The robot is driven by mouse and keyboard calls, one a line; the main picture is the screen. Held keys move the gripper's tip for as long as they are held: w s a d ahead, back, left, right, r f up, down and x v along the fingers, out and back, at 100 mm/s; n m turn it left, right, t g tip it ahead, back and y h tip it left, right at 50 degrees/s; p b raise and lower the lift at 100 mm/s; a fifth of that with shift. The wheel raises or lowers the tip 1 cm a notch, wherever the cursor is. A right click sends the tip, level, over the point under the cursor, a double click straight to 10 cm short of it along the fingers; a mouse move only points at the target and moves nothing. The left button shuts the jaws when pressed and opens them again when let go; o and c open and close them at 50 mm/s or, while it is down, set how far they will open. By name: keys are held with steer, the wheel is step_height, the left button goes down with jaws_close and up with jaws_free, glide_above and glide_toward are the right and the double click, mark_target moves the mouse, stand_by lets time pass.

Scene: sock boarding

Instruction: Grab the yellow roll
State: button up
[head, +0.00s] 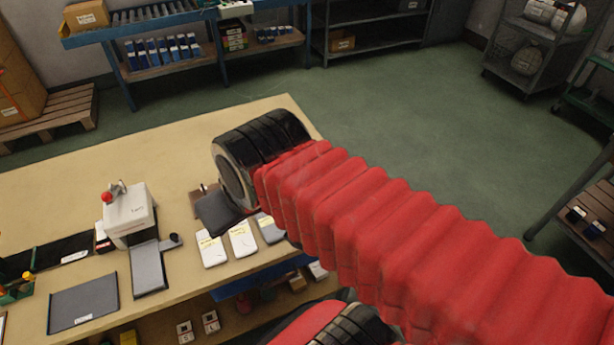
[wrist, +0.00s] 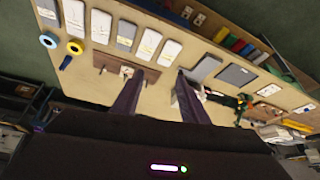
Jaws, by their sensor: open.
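In the head view I cannot see the yellow roll; my red-sleeved arm covers part of the table there.
White cards with yellow labels (wrist: 125,34) lie in a row beside the rolls. A dark blue item (wrist: 65,62) lies just below the yellow roll. In the head view, a white device with a red knob (head: 129,214) stands on the table, and a grey pad (head: 83,303) lies in front.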

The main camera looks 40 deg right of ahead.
steer(key=shift+o, duration=0.6)
steer(key=shift+f, duration=0.35)
steer(key=o, duration=0.5)
steer(key=f+m, duration=0.1)
steer(key=f+m+g+y, duration=0.1)
steer(key=f+m, duration=0.1)
steer(key=d+f+m+g+y, duration=0.1)
steer(key=f, duration=0.1)
steer(key=shift+w+f+m, duration=0.1)
steer(key=shift+w+m, duration=0.15)
steer(key=shift+m, duration=0.15)
steer(key=shift+c, duration=0.2)
steer(key=w+d+f+m+t+y, duration=0.25)
steer(key=d+f+m+t, duration=0.2)
steer(key=d+m, duration=0.5)
steer(key=w+d+f+m+t+y, duration=0.1)
steer(key=w+d+f+m+t, duration=0.3)
steer(key=d+m, duration=0.55)
steer(key=s+d+f+m+h, duration=0.1)
steer(key=d+f+m+h, duration=0.1)
steer(key=d+m, duration=0.1)
steer(key=s+d+f+m+t+h, duration=0.1)
steer(key=d+f+m+h, duration=0.1)
steer(key=d+m, duration=0.2)
steer(key=s+d+f+m+h, duration=0.2)
steer(key=d+m, duration=0.2)
steer(key=m, duration=0.1)
steer(key=shift+s+d+f+m+t, duration=0.1)
steer(key=shift+f+m+t, duration=0.1)
steer(key=shift+m+t, duration=0.1)
